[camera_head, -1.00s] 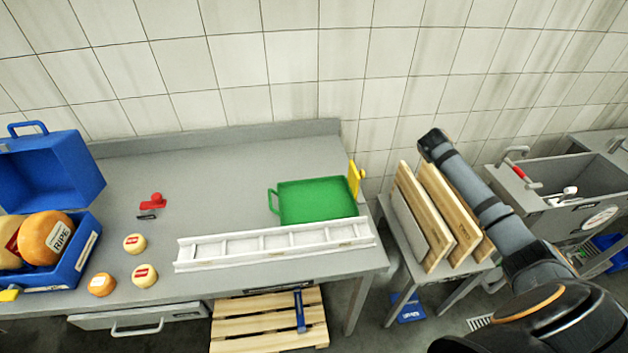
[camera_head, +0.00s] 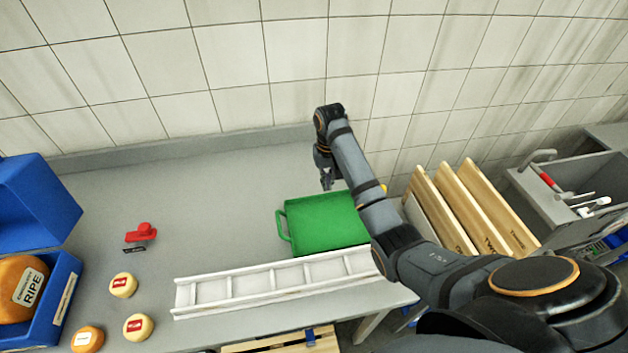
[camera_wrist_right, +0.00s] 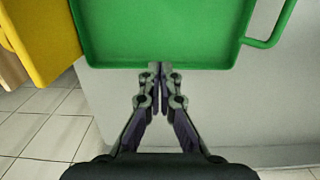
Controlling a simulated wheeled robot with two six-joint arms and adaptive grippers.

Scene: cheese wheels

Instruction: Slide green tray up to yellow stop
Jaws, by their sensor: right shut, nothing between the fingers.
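The green tray (camera_head: 310,225) lies on the grey worktop, its handle on the left side. It also shows in the right wrist view (camera_wrist_right: 160,30). The yellow stop (camera_wrist_right: 42,40) appears close beside the tray's side opposite the handle; I cannot tell if they touch. In the head view my right arm hides most of the stop, leaving a small yellow bit (camera_head: 383,187). My right gripper (camera_head: 327,186) is shut and empty, pointing down by the tray's back edge. In the wrist view its fingertips (camera_wrist_right: 160,66) are at that edge; contact is unclear. My left gripper is out of view.
A white ladder-like rack (camera_head: 275,284) lies in front of the tray. Left are a red-handled object (camera_head: 142,232), small cheeses (camera_head: 124,285) and an open blue case (camera_head: 62,290) with a large cheese. Wooden boards (camera_head: 440,210) stand right. The worktop left of the tray is clear.

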